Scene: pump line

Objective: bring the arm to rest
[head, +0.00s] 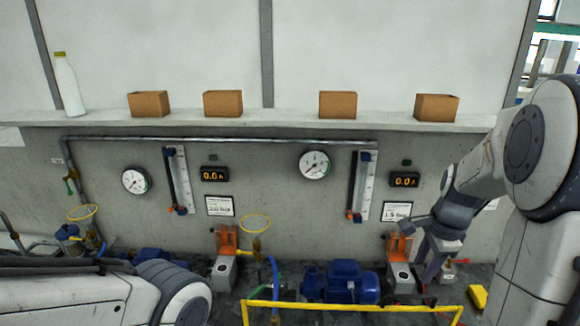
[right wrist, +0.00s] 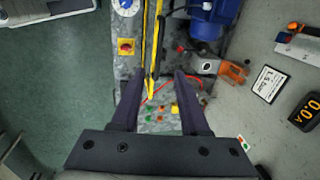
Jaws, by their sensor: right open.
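My right arm (head: 485,165) comes in from the right side of the head view and bends down toward the pump line. My right gripper (head: 432,268) hangs beside the right orange-topped unit, near the yellow rail. In the right wrist view its two dark fingers (right wrist: 156,78) stand apart with nothing held between them. A yellow rail and a thin red cable show beyond the fingers. My left arm (head: 90,297) lies across the lower left of the head view; its gripper is out of the picture.
A blue motor (head: 341,282) sits left of the right gripper, behind the yellow rail (head: 350,307). An orange-topped unit (head: 399,249) stands close to the gripper. Gauges and displays line the wall. A shelf (head: 280,121) above holds a bottle (head: 68,85) and several brown boxes.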

